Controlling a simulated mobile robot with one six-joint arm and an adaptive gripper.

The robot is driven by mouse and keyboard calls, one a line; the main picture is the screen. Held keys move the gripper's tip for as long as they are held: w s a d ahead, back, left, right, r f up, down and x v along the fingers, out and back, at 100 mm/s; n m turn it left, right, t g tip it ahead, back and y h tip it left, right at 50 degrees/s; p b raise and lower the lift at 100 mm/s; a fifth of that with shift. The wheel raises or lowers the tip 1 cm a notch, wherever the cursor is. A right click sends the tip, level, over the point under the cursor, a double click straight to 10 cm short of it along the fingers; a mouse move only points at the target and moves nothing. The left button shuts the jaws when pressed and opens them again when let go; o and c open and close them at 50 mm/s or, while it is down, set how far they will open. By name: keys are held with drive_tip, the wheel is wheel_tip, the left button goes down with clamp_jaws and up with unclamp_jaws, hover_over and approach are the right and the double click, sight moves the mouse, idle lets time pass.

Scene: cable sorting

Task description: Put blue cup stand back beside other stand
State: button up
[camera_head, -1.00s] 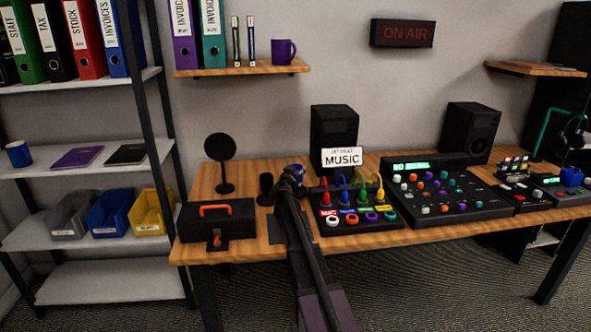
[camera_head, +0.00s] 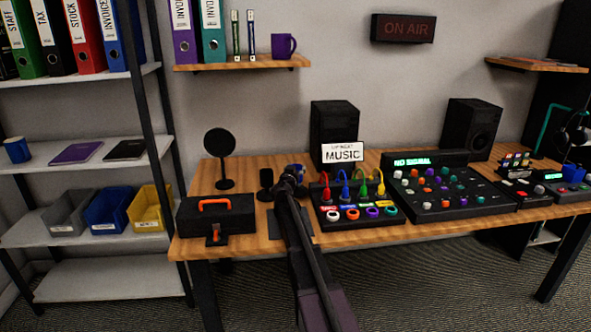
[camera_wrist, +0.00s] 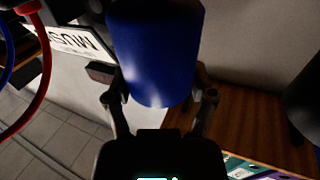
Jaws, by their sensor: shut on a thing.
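My gripper (camera_head: 293,172) is over the desk, left of the cable box, with my arm reaching up from below. A blue cylindrical cup (camera_wrist: 155,50) is between its two fingers in the wrist view, and the gripper is shut on it. In the head view only a small patch of blue shows at the gripper, and the rest is hidden. A short black stand-like object (camera_head: 266,183) is on the desk just left of my gripper. I cannot tell whether it is the other stand. Another blue cup (camera_head: 17,150) sits on the left shelf.
A black toolbox with an orange handle (camera_head: 216,217) is at the desk's front left. A round black disc on a stand (camera_head: 221,158) is behind it. The MUSIC sign (camera_head: 342,153), cable box (camera_head: 358,215) and speaker (camera_head: 334,125) are right of my gripper. The mixer (camera_head: 450,198) is farther right.

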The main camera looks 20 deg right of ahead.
drive_tip(key=shift+f+b, duration=0.5)
drive_tip(key=shift+b, duration=0.05)
drive_tip(key=o, duration=1.2)
drive_tip(key=shift+o, duration=0.2)
drive_tip(key=shift+r, duration=0.2)
wheel_tip(320, 180, up, 8)
drive_tip(key=p, duration=0.8)
drive_tip(key=s+a+r+p, duration=0.2)
drive_tip(key=s+r+p, duration=0.5)
drive_tip(key=s, duration=0.3)
drive_tip(key=s+a+r+p, duration=0.3)
drive_tip(key=s+r+p, duration=0.4)
drive_tip(key=s, duration=0.3)
drive_tip(key=shift+s+a+r+p, duration=0.15)
drive_tip(key=shift+s+r+p, duration=0.1)
drive_tip(key=shift+p, duration=0.25)
drive_tip(key=shift+f+g, duration=0.1)
drive_tip(key=shift+g, duration=0.2)
